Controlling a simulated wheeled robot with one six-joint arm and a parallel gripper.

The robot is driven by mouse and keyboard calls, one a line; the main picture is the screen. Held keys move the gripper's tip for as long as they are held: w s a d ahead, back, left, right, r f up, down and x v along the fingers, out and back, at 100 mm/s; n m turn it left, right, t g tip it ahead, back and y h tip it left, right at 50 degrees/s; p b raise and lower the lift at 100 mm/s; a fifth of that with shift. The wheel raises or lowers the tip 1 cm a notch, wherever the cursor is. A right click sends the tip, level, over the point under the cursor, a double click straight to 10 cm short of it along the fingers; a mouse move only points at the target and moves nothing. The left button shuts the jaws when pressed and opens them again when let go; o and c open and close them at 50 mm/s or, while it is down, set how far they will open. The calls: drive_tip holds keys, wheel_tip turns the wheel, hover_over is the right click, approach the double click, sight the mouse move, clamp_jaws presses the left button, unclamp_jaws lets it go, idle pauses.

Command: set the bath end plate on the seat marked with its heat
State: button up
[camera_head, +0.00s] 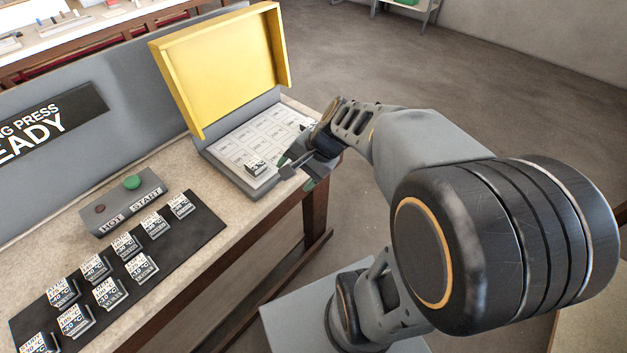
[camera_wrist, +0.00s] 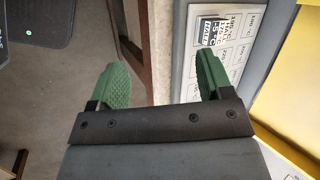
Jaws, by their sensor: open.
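Several small dark end plates with white labels stand on the black mat (camera_head: 203,240). Their room names are too small to read surely, so I cannot tell which is the bath plate. One labelled plate (camera_head: 256,167) sits on the press bed; it shows in the wrist view (camera_wrist: 207,32), its label seeming to read "HALL". The bed's white seat sheet (camera_head: 270,130) has a grid of cells with heat marks, also seen in the wrist view (camera_wrist: 253,52). My gripper (camera_head: 297,174) is open and empty at the press's front right edge; its green fingers (camera_wrist: 157,78) are apart.
The press's yellow lid (camera_head: 220,70) stands raised behind the bed. A grey button box (camera_head: 125,200) with a green button and "HOT" and "START" labels sits left of the press. A sign (camera_head: 40,122) ending in "READY" hangs on the grey back panel.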

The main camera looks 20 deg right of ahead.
drive_tip(key=s+r+n+h, duration=0.2)
drive_tip(key=s+n+h, duration=0.3)
drive_tip(key=n, duration=0.5)
drive_tip(key=shift+s+d+n+t, duration=0.3)
drive_tip(key=shift+s+d, duration=0.15)
drive_tip(key=shift+s, duration=0.35)
drive_tip(key=shift+c, duration=0.4)
